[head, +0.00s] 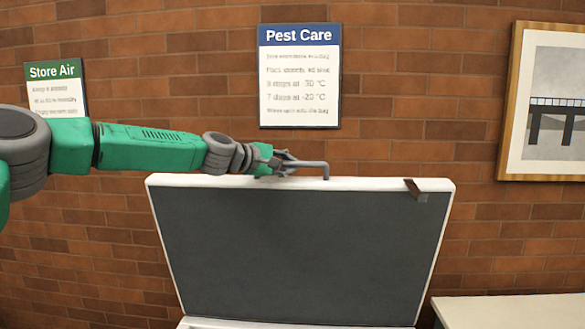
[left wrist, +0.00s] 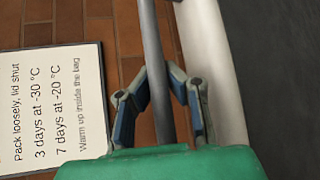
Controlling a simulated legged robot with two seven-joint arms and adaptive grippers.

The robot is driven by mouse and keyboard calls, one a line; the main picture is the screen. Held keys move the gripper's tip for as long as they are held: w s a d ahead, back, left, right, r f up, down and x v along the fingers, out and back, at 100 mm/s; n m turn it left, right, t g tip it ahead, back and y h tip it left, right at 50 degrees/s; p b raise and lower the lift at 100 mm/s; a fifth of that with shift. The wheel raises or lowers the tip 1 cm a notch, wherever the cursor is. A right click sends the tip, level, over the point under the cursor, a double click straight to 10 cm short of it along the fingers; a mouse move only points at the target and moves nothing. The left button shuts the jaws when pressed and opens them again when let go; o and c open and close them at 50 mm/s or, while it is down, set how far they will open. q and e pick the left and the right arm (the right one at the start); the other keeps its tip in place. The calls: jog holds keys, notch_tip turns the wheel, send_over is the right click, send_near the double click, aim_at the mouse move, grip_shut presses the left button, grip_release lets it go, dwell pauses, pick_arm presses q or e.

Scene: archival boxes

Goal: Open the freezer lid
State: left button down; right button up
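The freezer lid (head: 300,250) stands raised, nearly upright, its dark grey inner face and white rim toward me in the head view. Its grey bar handle (head: 312,164) runs along the top edge. My left gripper (head: 285,161) is at the left part of this handle. In the left wrist view, the fingers of my left gripper (left wrist: 158,78) close in on both sides of the handle bar (left wrist: 152,40), which passes between them. The lid's white rim (left wrist: 215,80) is to the right there. The freezer body (head: 290,323) shows only as a thin white edge at the bottom. My right gripper is not in view.
A brick wall (head: 400,100) stands behind the lid, with a Pest Care sign (head: 300,85), a Store Air sign (head: 56,90) and a framed picture (head: 550,100). A dark bracket (head: 415,190) sits at the lid's top right. A pale surface (head: 510,310) is at lower right.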

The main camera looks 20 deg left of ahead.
pick_arm(q)
jog(key=shift+r, duration=0.3)
jog(key=c, duration=1.6)
grip_release()
jog(key=shift+c, duration=0.2)
jog(key=shift+o, duration=0.5)
jog(key=shift+s, duration=0.2)
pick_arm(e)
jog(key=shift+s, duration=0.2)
pick_arm(q)
jog(key=shift+a+f, duration=0.1)
jog(key=shift+a, duration=0.05)
jog(key=v, duration=1.1)
jog(key=shift+s, duration=0.4)
jog(key=shift+a, duration=0.1)
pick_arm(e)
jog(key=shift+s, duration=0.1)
